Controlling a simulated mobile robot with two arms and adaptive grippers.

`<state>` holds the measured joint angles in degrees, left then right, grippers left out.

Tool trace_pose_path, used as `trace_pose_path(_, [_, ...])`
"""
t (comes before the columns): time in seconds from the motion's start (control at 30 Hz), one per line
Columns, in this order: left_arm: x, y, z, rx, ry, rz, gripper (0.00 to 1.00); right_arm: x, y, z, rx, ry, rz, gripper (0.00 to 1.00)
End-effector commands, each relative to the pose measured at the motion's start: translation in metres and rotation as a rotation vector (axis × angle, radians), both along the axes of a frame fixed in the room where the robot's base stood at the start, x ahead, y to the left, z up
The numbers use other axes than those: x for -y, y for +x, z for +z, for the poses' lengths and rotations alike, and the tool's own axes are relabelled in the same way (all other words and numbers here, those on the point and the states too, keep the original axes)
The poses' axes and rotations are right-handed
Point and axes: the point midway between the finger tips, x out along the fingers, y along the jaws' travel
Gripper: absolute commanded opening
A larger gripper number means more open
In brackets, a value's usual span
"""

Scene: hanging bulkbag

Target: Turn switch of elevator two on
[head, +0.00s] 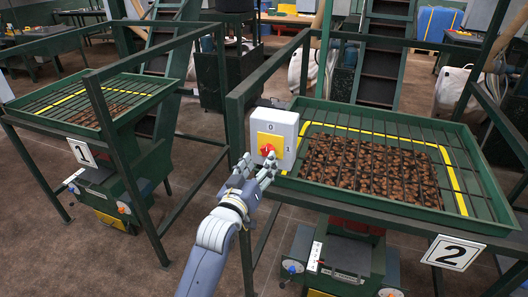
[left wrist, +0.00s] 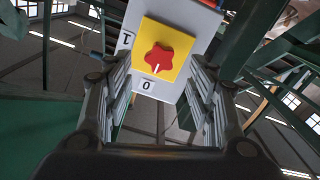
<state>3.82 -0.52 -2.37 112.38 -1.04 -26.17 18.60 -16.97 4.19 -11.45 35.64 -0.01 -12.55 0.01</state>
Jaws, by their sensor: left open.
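The switch box (head: 287,124) of elevator two is light grey with a yellow plate and sits at the left corner of the tray stand marked 2 (head: 453,252). Its red star-shaped knob (head: 267,150) shows in the left wrist view (left wrist: 159,58), with its white mark toward the 0 label (left wrist: 149,86). My left gripper (head: 258,167) is open in front of the box. In the left wrist view, its fingers stand left and right of the knob, apart from it as far as I can tell. My right gripper is not in view.
The elevator two tray (head: 325,195) holds brown pieces under a grate. Green frame posts (head: 236,130) rise just left of the switch box. A similar stand marked 1 (head: 81,152) is at the left. Brown floor lies open between the stands.

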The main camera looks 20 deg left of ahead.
Motion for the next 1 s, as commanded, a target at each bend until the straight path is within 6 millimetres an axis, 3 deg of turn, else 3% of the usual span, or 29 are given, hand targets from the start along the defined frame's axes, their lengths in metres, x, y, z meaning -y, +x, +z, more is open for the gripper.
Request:
trace_pose_path(0.3, [0.002,0.039,0.001,0.0,0.001,0.0,0.52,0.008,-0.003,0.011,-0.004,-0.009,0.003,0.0])
trace_pose_path(0.73, [0.002,0.046,-0.001,-0.001,0.0,0.0,0.52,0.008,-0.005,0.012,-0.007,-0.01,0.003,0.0])
trace_pose_path(0.77, [0.002,0.046,-0.001,-0.001,0.0,0.0,0.49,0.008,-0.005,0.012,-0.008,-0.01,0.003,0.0])
trace_pose_path(0.93, [0.002,0.046,-0.001,-0.001,0.0,0.0,0.11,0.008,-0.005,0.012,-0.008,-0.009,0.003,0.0])
trace_pose_path(1.0, [0.002,0.046,-0.001,-0.001,0.0,0.0,0.07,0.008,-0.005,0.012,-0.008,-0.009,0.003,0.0])
